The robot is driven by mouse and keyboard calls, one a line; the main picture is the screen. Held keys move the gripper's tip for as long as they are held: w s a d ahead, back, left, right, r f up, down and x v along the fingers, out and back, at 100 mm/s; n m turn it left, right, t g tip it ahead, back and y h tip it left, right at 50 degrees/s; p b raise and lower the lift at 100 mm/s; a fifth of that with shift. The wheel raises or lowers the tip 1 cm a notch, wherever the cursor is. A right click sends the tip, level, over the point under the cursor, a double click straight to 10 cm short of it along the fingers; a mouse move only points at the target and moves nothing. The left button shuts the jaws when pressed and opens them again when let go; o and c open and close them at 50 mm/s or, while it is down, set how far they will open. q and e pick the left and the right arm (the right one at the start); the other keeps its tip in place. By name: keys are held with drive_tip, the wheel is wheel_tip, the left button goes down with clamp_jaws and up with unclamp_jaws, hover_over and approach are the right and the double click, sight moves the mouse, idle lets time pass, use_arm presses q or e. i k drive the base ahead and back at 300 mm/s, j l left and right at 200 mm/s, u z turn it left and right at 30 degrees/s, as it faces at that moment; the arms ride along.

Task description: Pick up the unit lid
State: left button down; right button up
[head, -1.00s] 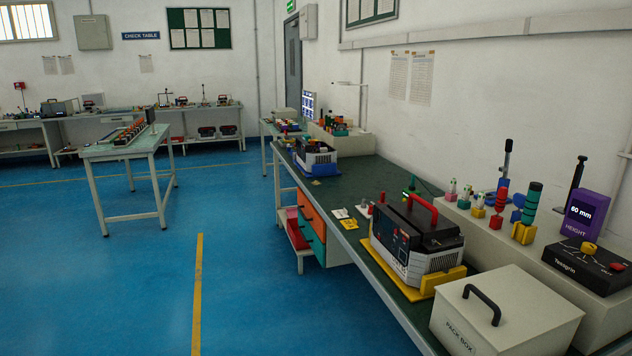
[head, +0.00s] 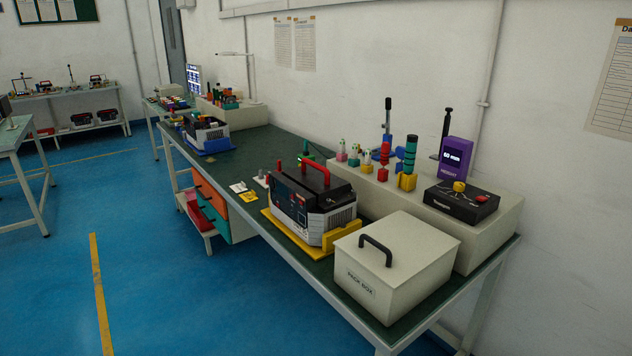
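A unit (head: 308,212) with a grey and white case stands on a yellow base on the green-topped bench. Its black lid (head: 318,182) with a red handle (head: 314,172) is on top of it. A second, similar unit (head: 205,133) stands on a blue base farther back on the bench; its top is small in view. Neither of my grippers shows in the head view.
A white pack box (head: 372,293) with a black handle stands in front of the unit at the bench's near end. A raised shelf (head: 492,228) behind holds coloured tools, a purple height display (head: 455,155) and a black control box (head: 461,203). Blue floor (head: 190,290) left of the bench is clear.

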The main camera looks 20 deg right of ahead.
sight(315, 179)
drive_tip(key=i+j+z, duration=0.2)
drive_tip(key=i, duration=0.25)
drive_tip(key=i+j+z, duration=0.2)
drive_tip(key=i, duration=0.25)
drive_tip(key=j, duration=0.1)
